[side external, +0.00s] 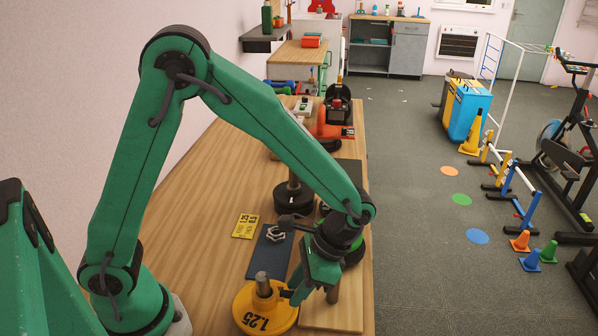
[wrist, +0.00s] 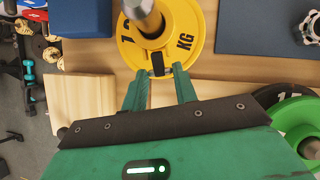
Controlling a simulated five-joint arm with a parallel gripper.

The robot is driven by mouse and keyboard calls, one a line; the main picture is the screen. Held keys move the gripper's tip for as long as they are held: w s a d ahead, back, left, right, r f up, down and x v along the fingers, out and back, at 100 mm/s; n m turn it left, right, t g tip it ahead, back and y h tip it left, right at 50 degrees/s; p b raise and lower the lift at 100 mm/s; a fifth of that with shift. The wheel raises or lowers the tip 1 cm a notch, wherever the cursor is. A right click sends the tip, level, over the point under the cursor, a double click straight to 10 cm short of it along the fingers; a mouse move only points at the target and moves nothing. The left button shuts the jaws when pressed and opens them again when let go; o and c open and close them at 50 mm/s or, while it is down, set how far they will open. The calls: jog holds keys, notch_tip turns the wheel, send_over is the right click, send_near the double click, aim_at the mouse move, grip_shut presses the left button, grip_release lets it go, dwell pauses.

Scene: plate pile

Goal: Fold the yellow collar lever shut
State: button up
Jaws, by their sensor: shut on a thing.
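A yellow 1.25 kg plate (side external: 243,309) lies at the near end of the table. A metal post (side external: 262,281) stands up through its middle. The wrist view shows the plate (wrist: 189,32) and the post (wrist: 143,10) at the top. A small dark lever piece (wrist: 157,63) shows at the plate's near edge, between the fingertips. My gripper (wrist: 160,73) is shut on this piece. In the side view my gripper (side external: 288,295) is low, at the right of the post; the lever is hidden there. I cannot tell the lever's exact angle.
A pale wooden board (side external: 340,315) lies to the right of the plate. A dark blue mat (side external: 267,262) with a metal star knob (side external: 275,234) lies behind it. Green (wrist: 290,125) and black (wrist: 290,95) plates are close at the right in the wrist view. A yellow card (side external: 245,226) lies flat.

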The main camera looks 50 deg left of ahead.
jog(key=shift+s+a+f, duration=0.2)
jog(key=shift+s+f, duration=0.2)
jog(key=shift+f, duration=0.1)
dwell(1.5)
jog(key=shift+s+a+f, duration=0.15)
jog(key=shift+s+a, duration=0.25)
jog(key=shift+s, duration=0.2)
dwell(2.0)
jog(key=o, duration=0.7)
jog(key=shift+o, duration=0.2)
jog(key=shift+w, duration=0.1)
jog(key=v, duration=0.8)
